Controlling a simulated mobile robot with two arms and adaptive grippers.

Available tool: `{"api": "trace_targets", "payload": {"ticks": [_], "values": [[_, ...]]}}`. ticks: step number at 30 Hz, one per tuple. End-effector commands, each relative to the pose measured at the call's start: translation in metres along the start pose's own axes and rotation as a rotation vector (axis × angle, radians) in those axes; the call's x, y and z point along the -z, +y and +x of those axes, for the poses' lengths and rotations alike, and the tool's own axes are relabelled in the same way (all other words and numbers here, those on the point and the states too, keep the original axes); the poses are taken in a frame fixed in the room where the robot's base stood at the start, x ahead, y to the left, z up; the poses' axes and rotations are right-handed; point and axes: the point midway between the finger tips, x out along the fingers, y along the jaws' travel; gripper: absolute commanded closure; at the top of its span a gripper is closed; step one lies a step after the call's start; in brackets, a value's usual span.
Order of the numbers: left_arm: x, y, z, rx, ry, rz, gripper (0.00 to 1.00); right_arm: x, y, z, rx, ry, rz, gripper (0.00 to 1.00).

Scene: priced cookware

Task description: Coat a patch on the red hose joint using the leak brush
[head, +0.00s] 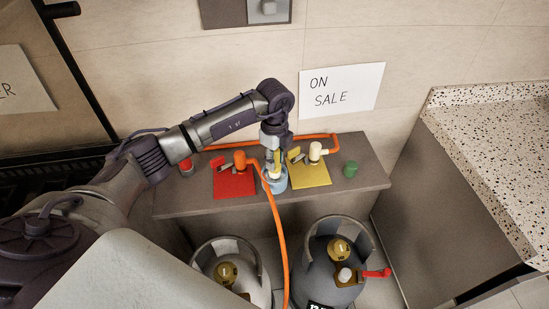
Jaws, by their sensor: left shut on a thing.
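My left gripper (276,152) comes down over the low shelf from above and is shut on the leak brush (274,171), of which only a small pale part shows. The brush is at the mouth of a light blue pot (275,186); how deep it sits inside I cannot tell. Just left of the pot is a red plate (233,186) carrying the hose joint, an orange fitting (240,160) with an orange hose running from it. My right gripper is not in view.
A yellow plate (311,179) with a cream fitting (315,152) lies right of the pot. A green cylinder (351,169) and a red one (186,166) stand on the shelf (365,180). Two gas bottles stand below in front, with the orange hose (277,222) hanging between them.

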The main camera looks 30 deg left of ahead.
Motion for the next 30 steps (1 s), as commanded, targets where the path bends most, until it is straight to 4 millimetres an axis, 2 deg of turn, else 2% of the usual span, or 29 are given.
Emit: {"api": "trace_targets", "payload": {"ticks": [30], "values": [[0.0000,0.0001,0.0086,0.000,0.000,0.000,1.00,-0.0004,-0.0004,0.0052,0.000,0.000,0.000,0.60]]}}
